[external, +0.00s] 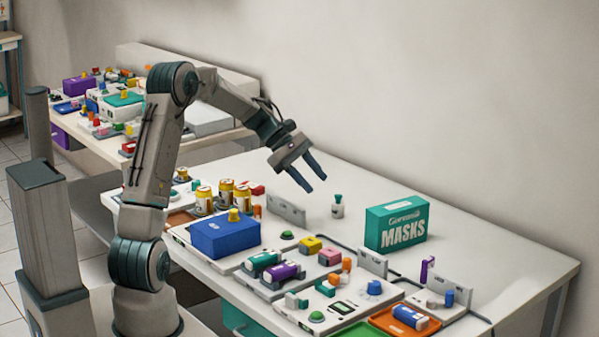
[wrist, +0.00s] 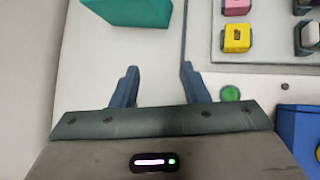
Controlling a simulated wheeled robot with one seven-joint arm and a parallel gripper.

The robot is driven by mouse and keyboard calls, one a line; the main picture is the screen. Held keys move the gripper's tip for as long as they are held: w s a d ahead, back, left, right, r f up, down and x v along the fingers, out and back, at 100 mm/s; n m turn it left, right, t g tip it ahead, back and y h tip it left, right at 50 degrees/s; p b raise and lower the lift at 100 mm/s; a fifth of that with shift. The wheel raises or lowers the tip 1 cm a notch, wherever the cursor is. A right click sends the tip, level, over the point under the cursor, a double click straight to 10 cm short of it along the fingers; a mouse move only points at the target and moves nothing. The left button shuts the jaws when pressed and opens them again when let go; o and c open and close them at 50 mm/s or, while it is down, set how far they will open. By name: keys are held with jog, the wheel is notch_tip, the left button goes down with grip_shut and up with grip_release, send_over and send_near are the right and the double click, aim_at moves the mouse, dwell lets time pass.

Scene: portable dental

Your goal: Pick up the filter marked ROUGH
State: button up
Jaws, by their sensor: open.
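My gripper (external: 313,182) is open and empty, held above the white table, pointing down and to the right. Its two dark fingers also show in the wrist view (wrist: 159,68), with bare table between them. I cannot read ROUGH on anything, so I cannot tell which thing is that filter. A yellow block (external: 311,245) and a pink block (external: 330,256) sit on a pale panel, apart from the gripper. In the wrist view the yellow block (wrist: 237,38) has a small dark mark on top, and the pink block (wrist: 237,6) is beyond it.
A teal MASKS box (external: 397,224) stands right of the gripper. A blue box (external: 225,236) and several gold cans (external: 226,192) stand to its left. Teal (external: 262,262) and purple (external: 280,273) pieces lie in front. A small bottle (external: 338,208) stands near the fingers.

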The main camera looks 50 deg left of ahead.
aim_at(338, 195)
jog(key=w+a+f+n+t+h+b, duration=0.1)
jog(key=w+a+f+n+t, duration=0.1)
jog(key=w+a+f+n, duration=0.3)
jog(key=w+a+f+n+t+h, duration=0.1)
jog(key=w+a+n+t, duration=0.15)
jog(key=a, duration=0.55)
jog(key=x, duration=0.5)
jog(key=shift+s+d+r, duration=0.1)
jog(key=shift+d+r, duration=0.05)
jog(key=shift+d, duration=0.3)
jog(key=shift+s+d+x, duration=0.1)
jog(key=shift+x, duration=0.9)
jog(key=shift+s+d+x, duration=0.1)
jog(key=shift+x, duration=0.9)
jog(key=shift+s+d+x, duration=0.1)
jog(key=shift+s+x, duration=0.05)
jog(key=shift+x, duration=0.85)
grip_shut()
